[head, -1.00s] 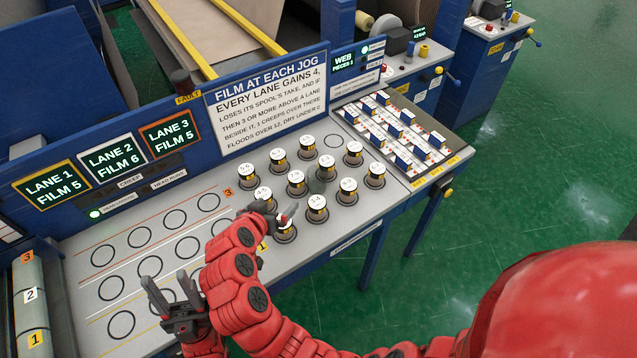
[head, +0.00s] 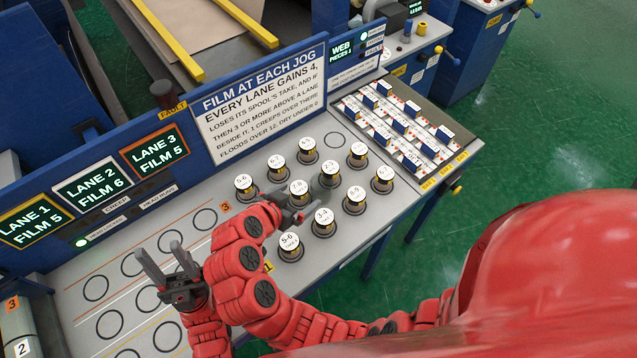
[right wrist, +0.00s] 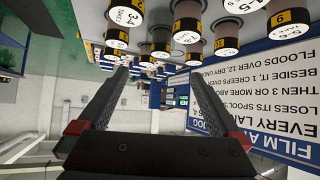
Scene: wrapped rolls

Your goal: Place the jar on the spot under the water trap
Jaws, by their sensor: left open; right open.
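I can make out no jar and no water trap. Several short dark spools with white numbered tops stand on the grey panel, among them one marked 5-6 (head: 290,242), one marked 3-4 (head: 323,217) and one marked 7-8 (head: 298,187). My right gripper (head: 300,214) is among them, just beyond the front 5-6 spool, partly hidden by its arm. In the right wrist view its fingers (right wrist: 157,82) are spread with nothing between them, and spool tops hang at the upper edge. My left gripper (head: 170,272) is open and empty above the panel's ringed spots.
The grey panel (head: 190,262) has rows of empty ringed spots at left and one empty ring (head: 335,140) at the back. A sign (head: 262,100) and lane displays (head: 93,187) stand along its rear edge. A rack of small blue-and-white pieces (head: 400,125) lies at right.

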